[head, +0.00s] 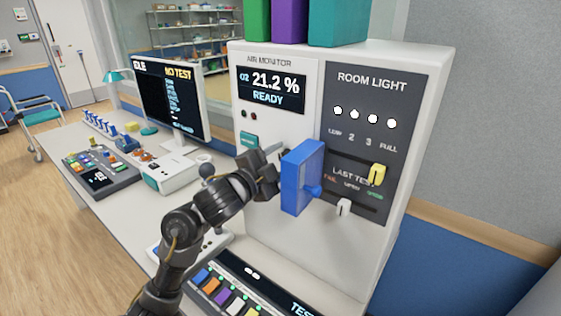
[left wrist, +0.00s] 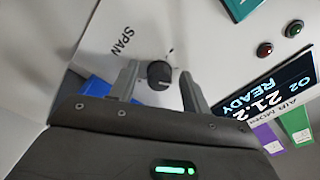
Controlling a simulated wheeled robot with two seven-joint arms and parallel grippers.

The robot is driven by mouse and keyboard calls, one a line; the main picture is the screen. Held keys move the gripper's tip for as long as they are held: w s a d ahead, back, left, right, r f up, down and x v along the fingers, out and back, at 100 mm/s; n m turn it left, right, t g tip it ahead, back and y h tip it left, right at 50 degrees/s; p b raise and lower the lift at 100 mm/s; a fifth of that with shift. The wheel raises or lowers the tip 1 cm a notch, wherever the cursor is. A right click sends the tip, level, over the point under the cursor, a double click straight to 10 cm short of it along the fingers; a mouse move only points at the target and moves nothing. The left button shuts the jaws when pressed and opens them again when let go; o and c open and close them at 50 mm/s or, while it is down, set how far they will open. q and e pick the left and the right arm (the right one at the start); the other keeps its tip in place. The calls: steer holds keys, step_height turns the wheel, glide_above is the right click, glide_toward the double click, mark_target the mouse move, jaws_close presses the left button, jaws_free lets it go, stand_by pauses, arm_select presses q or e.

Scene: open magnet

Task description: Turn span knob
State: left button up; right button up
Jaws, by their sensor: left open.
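The span knob (left wrist: 159,75) is a small dark round knob on the white panel, with the printed word SPAN beside it in the left wrist view. My left gripper (left wrist: 159,71) is open, with one finger on each side of the knob. A gap shows between the knob and each finger; I cannot tell how deep the fingertips reach. In the head view my left gripper (head: 272,158) is at the front of the white air monitor (head: 262,215), beside a blue block. The knob is hidden there. My right gripper is not in view.
The blue block (head: 302,178) sticks out from the panel close to the gripper's right. Yellow (head: 378,174) and white (head: 343,207) sliders sit farther right. A monitor (head: 170,97) and control boxes (head: 102,167) stand on the desk.

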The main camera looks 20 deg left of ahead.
arm_select(q)
steer(key=shift+w, duration=0.1)
steer(key=c, duration=1)
steer(key=n+p, duration=0.4)
steer(key=shift+d+p, duration=0.1)
steer(key=shift+p, duration=0.2)
steer(key=o, duration=1)
